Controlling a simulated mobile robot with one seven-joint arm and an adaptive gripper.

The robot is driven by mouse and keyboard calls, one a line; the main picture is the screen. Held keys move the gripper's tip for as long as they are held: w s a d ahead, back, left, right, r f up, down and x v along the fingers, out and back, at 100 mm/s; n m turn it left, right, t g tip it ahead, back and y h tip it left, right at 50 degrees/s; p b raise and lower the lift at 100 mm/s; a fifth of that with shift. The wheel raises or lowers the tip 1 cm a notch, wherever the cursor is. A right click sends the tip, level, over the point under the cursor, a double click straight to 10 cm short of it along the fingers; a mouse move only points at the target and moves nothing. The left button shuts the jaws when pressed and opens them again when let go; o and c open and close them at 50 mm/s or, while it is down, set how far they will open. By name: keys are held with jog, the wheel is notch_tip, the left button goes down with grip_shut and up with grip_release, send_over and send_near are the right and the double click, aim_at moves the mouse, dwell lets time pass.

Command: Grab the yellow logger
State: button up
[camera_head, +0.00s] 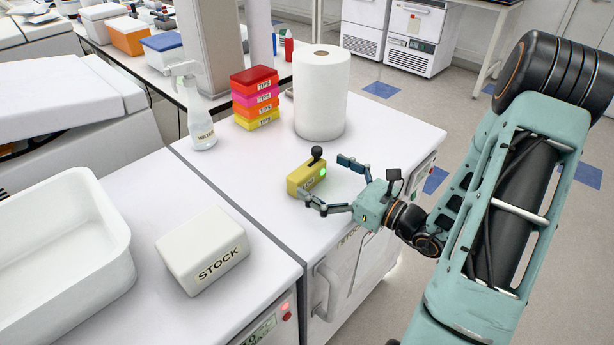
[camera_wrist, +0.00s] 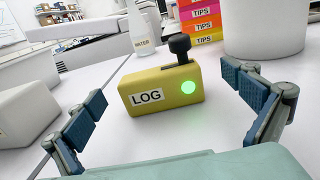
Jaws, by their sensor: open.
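The yellow logger (camera_head: 304,179) is a small block with a black knob on top and a lit green light on its front. It stands upright on the white bench top. In the wrist view the logger (camera_wrist: 160,92) carries a "LOG" label and sits ahead, between my spread fingers. My gripper (camera_head: 330,182) is open and empty, with its fingers on either side of the logger's near end in the head view. The wrist view also shows my gripper (camera_wrist: 170,110) with a gap between each finger and the logger.
A paper roll (camera_head: 321,95), stacked tip boxes (camera_head: 255,97) and a water bottle (camera_head: 199,115) stand behind the logger. A white "STOCK" box (camera_head: 202,249) and a white tub (camera_head: 112,255) are at the left. The bench top around the logger is clear.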

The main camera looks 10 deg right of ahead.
aim_at(307, 168)
jog(key=x, duration=0.4)
jog(key=shift+s+a+r, duration=0.1)
jog(key=shift+a+r, duration=0.05)
jog(key=shift+a, duration=0.05)
jog(key=c, duration=1.3)
jog(key=shift+r, duration=0.1)
jog(key=shift+r, duration=0.45)
notch_tip(307, 168, up, 2)
jog(key=shift+r+p, duration=0.2)
jog(key=shift+p, duration=0.25)
jog(key=s+r+p, duration=0.3)
jog(key=s+p, duration=0.1)
jog(key=s+d+r+p, duration=0.1)
jog(key=s+r+p, duration=0.2)
jog(key=p, duration=0.2)
jog(key=s+d+r+p, duration=0.1)
jog(key=s+r+p, duration=0.2)
jog(key=s+p, duration=0.1)
jog(key=shift+s+p, duration=0.35)
jog(key=shift+p, duration=0.35)
